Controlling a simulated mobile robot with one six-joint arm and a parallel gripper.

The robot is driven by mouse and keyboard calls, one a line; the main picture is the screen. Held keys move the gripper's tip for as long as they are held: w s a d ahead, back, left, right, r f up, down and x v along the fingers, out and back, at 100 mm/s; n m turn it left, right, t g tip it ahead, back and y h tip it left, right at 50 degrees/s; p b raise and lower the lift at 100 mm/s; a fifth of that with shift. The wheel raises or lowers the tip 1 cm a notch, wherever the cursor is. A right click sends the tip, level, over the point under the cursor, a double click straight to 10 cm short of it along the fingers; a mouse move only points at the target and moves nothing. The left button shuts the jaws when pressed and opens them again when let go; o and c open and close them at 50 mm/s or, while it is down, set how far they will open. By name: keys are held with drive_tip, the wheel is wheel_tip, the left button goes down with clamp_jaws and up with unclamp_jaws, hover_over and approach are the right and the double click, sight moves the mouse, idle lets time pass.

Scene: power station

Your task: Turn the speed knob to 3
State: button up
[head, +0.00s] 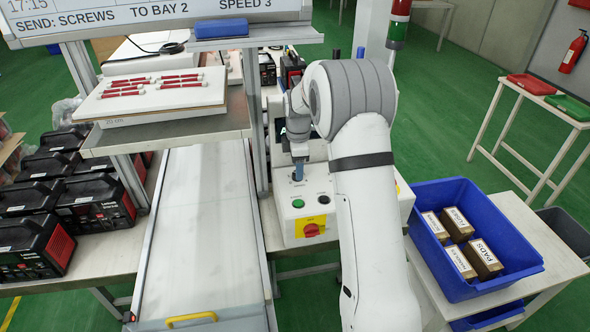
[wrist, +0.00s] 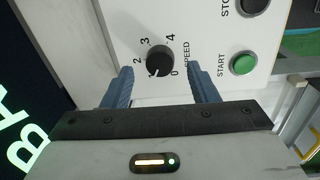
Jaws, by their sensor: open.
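The speed knob (wrist: 160,60) is a round black dial on the white control panel (wrist: 205,35) in the wrist view, with numbers 0 to 4 around it. A white mark shows at its edge near the 1 position; I cannot tell its exact setting. My gripper (wrist: 161,78) has its blue-grey fingers apart, one on each side of the knob, with gaps visible between them and it. In the head view my gripper (head: 298,172) points down at the control box (head: 291,222) and hides the knob. The sign (head: 150,18) reads SPEED 3.
A green START button (wrist: 243,64) and black STOP button (wrist: 254,4) sit right of the knob. A red-and-yellow switch (head: 312,230) is on the box front. The conveyor (head: 200,230) lies left; a blue crate (head: 515,250) with boxes stands right.

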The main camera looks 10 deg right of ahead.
drive_tip(key=shift+f, duration=1.25)
